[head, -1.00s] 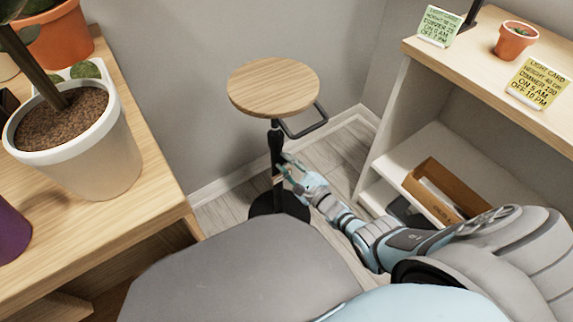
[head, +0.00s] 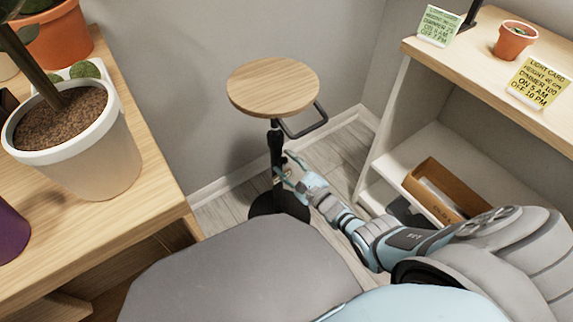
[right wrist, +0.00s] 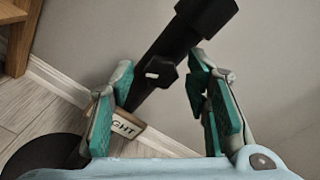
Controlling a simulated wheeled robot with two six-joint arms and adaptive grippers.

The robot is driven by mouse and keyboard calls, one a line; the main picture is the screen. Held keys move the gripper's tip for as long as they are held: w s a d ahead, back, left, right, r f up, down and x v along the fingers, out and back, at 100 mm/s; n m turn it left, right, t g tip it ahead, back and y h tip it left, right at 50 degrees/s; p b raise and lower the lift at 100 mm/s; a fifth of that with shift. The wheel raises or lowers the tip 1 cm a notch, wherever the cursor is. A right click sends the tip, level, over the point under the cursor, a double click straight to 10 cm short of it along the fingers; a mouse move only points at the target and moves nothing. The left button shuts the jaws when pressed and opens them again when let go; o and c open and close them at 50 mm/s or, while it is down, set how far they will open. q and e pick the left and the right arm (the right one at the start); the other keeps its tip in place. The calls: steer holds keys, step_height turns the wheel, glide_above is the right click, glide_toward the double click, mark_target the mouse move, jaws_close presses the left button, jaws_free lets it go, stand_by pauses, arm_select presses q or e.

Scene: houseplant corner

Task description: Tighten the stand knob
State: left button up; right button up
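The stand has a round wooden top (head: 273,87), a black column (head: 275,143) and a dark round base (head: 277,205). In the right wrist view, the stand's black knob (right wrist: 160,73) sits on the slanting black column (right wrist: 183,45) and bears a small white mark. My right gripper (head: 284,167) is beside the column below the top. In its wrist view the right gripper (right wrist: 163,105) is open, its green-padded fingers apart on either side of the knob, with visible gaps. A tag (right wrist: 125,125) reading "GHT" is partly hidden by the left finger. My left gripper is not in view.
A wooden table (head: 150,215) with a large potted plant (head: 80,145) stands at left. A shelf unit (head: 470,75) at right holds a small pot (head: 515,38), light cards (head: 538,83) and a brown box (head: 445,190). Walls are close behind the stand.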

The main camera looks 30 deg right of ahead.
steer(key=s+d, duration=0.2)
steer(key=s, duration=0.9)
steer(key=shift+s+d+r, duration=0.15)
steer(key=shift+s+r, duration=0.1)
steer(key=shift+s, duration=0.15)
